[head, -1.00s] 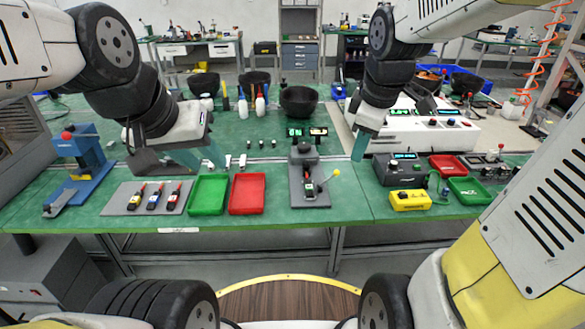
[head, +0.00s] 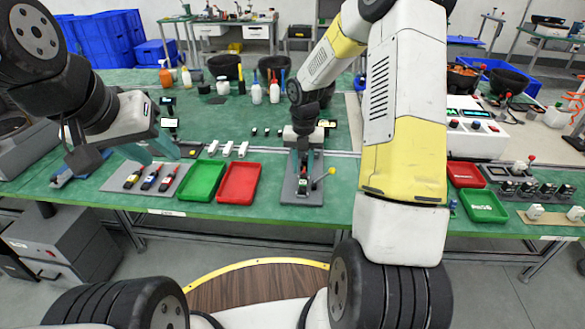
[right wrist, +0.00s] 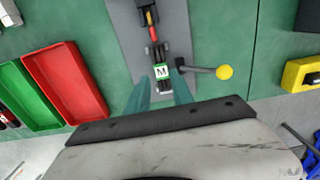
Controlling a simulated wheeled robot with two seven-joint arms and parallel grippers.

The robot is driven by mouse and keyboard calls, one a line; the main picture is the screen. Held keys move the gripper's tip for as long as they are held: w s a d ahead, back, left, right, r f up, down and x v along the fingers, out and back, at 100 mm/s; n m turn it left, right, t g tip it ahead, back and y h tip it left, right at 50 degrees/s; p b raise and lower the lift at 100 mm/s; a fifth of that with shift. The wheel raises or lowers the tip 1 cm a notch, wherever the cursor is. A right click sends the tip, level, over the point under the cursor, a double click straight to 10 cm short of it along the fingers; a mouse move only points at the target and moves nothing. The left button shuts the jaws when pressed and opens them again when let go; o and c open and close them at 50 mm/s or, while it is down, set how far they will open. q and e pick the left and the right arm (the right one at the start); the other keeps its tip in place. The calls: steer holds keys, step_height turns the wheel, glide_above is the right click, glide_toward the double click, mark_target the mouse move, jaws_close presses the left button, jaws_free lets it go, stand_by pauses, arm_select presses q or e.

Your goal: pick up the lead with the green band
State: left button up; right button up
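The lead with the green band (right wrist: 162,72) lies in a grey fixture (right wrist: 126,25) in the right wrist view; its green part carries a white patch marked M. Red and yellow parts show further up. In the head view the fixture (head: 290,195) is at the centre, and the lead is partly hidden by my right gripper. My right gripper (right wrist: 158,92) is open, its teal fingertips on either side of the lead's near end; contact cannot be told. My left gripper (head: 150,153) appears open and empty, above the table near the grey mat (head: 118,174).
Several leads (head: 150,177) lie on the mat at left. A green tray (head: 202,180) and a red tray (head: 239,183) stand between mat and fixture. A yellow-knobbed lever (right wrist: 225,72) sticks out at the fixture's right. My right arm hides the table right of it.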

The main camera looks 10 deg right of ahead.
mark_target(303, 181)
step_height(303, 181, down, 5)
steer(key=shift+d+f, duration=0.1)
jaws_close()
steer(key=shift+r, duration=0.25)
